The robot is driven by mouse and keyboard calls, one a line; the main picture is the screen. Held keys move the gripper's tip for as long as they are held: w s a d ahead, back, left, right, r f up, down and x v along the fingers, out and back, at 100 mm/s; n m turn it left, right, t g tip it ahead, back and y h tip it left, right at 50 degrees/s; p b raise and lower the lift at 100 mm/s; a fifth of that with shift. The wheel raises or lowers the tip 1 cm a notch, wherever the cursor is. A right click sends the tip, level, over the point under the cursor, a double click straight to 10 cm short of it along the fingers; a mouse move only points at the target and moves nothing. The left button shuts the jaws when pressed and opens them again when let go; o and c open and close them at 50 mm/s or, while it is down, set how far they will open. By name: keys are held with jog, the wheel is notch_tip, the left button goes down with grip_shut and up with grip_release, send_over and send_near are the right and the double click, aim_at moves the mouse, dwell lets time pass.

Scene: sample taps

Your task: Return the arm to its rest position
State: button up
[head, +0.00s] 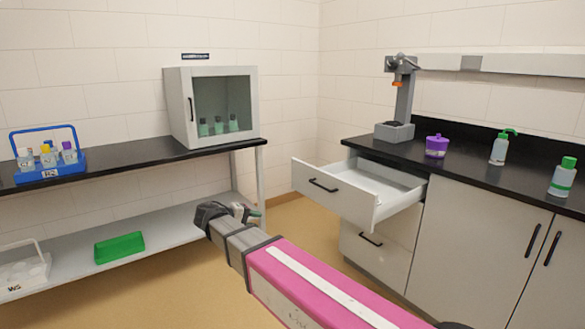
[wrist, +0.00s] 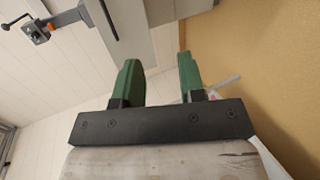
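My arm (head: 310,285), with a pink cover, reaches from the bottom right into the middle of the head view. The gripper's far side is hidden in the head view.
The open drawer juts from the right cabinet, close to my gripper. The right counter (head: 470,171) holds a grey stand (head: 395,131), a purple pot (head: 437,146) and bottles. A glass-fronted cabinet (head: 180,105) and blue carrier (head: 75,170) stand on the left bench. Floor between is clear.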

jog(key=s+d+f+m+g+y, duration=0.2)
jog(key=d+f, duration=0.5)
jog(key=d, duration=0.4)
jog(key=s+d+f+m+g+y, duration=0.2)
jog(key=s+d+f+y, duration=0.2)
jog(key=d+f, duration=0.3)
jog(key=s+d+f+m+g+y, duration=0.3)
jog(key=d+f, duration=0.4)
jog(key=d, duration=0.7)
jog(key=shift+s+d+f+y, duration=0.2)
jog(key=shift+s+d+y, duration=0.25)
jog(key=shift+y, duration=0.85)
jog(key=shift+s+a, duration=0.1)
